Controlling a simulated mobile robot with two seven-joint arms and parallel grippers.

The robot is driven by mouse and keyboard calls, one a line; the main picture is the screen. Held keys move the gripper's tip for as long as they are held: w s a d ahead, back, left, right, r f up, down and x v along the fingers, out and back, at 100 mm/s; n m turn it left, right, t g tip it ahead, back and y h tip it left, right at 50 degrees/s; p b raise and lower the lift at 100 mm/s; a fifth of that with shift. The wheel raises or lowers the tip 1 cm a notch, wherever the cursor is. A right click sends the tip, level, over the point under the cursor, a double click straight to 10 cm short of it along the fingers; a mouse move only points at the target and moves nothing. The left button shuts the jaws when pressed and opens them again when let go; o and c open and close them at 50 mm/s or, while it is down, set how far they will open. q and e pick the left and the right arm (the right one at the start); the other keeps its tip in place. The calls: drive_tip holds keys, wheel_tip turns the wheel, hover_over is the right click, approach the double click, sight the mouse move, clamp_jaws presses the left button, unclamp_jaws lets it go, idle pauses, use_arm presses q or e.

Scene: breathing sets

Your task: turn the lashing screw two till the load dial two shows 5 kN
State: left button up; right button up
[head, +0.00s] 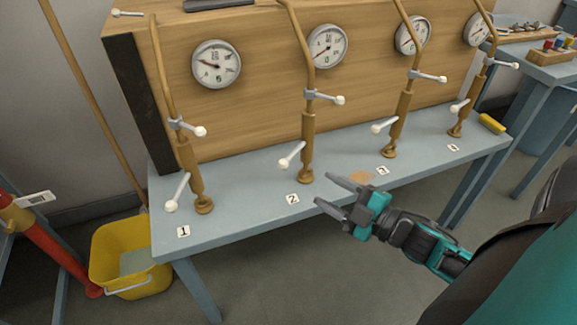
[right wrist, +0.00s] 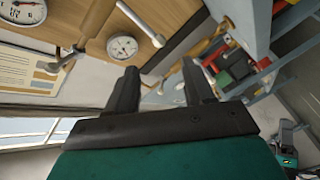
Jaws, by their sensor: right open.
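Lashing screw two (head: 308,135) is a brass-coloured turnbuckle standing at the label 2 (head: 292,199) on the blue-grey bench. Its lower white-knobbed handle (head: 291,156) points down to the left, and an upper one (head: 328,98) points right. Load dial two (head: 327,46) is on the wooden board behind it; its needle points to the lower left, but the figures are too small to read surely. My right gripper (head: 322,190) is open and empty, in front of and right of the screw's foot, apart from it. Its fingers also show in the right wrist view (right wrist: 163,85). My left gripper is out of view.
Similar screws stand on both sides: screw one (head: 186,150) at left, screw three (head: 401,115) and another (head: 470,100) at right. A yellow bucket (head: 110,252) stands on the floor at left. A yellow block (head: 492,123) lies at the bench's right end. The bench front is mostly clear.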

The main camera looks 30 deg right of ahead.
sight(287, 163)
drive_tip(key=shift+n+y, duration=0.3)
drive_tip(key=shift+n, duration=0.1)
drive_tip(key=x, duration=0.4)
drive_tip(key=b+x, duration=0.1)
drive_tip(key=x, duration=0.7)
drive_tip(key=shift+d+b, duration=0.3)
drive_tip(key=shift+b, duration=0.05)
drive_tip(key=shift+w+a, duration=0.2)
drive_tip(key=shift+w, duration=0.25)
drive_tip(key=shift+c, duration=0.4)
drive_tip(key=c, duration=0.7)
clamp_jaws()
